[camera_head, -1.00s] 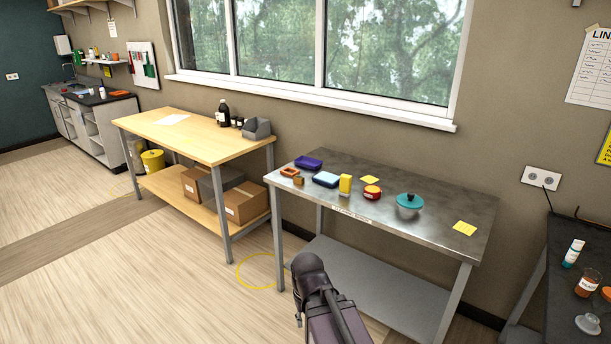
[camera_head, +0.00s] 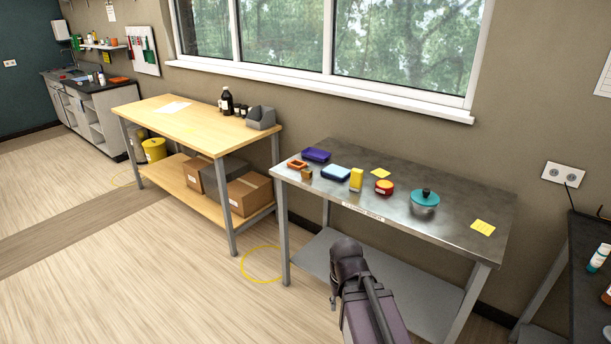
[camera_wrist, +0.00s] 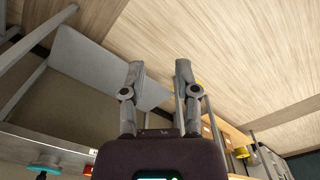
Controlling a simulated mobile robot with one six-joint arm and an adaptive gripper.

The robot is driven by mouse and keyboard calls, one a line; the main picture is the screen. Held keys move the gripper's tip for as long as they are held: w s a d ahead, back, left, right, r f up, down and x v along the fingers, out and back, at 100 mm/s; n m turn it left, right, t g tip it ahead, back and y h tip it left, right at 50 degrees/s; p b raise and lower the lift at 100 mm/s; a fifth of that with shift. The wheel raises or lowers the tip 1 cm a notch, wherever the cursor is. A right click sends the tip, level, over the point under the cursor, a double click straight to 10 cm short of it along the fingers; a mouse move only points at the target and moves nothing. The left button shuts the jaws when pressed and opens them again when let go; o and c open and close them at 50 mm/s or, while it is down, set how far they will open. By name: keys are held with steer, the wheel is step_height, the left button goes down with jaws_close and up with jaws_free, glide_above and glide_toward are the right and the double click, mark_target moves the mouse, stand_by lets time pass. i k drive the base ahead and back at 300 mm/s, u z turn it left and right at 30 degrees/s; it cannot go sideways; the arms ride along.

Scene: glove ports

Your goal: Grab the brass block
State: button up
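A small brass-brown block (camera_head: 306,174) sits at the left end of the steel table (camera_head: 450,208), right beside an orange open tray (camera_head: 297,164). I take it to be the brass block; it is small in this view. In the wrist view my gripper (camera_wrist: 159,67) is open, with its two fingers apart and nothing between them. It is away from the block, which I cannot make out in the wrist view. In the head view my arm is in front of the table, lower than its top, and the gripper's fingers cannot be made out.
On the steel table are a purple tray (camera_head: 316,155), a blue-topped box (camera_head: 336,173), a yellow block (camera_head: 356,179), a red round tin (camera_head: 384,187), a teal-lidded pot (camera_head: 424,201) and yellow notes. A wooden table (camera_head: 190,125) stands left. Floor in front is clear.

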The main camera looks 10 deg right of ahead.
mark_target(307, 173)
steer(key=z, duration=0.5)
steer(key=i, duration=1.65)
steer(key=u, duration=0.25)
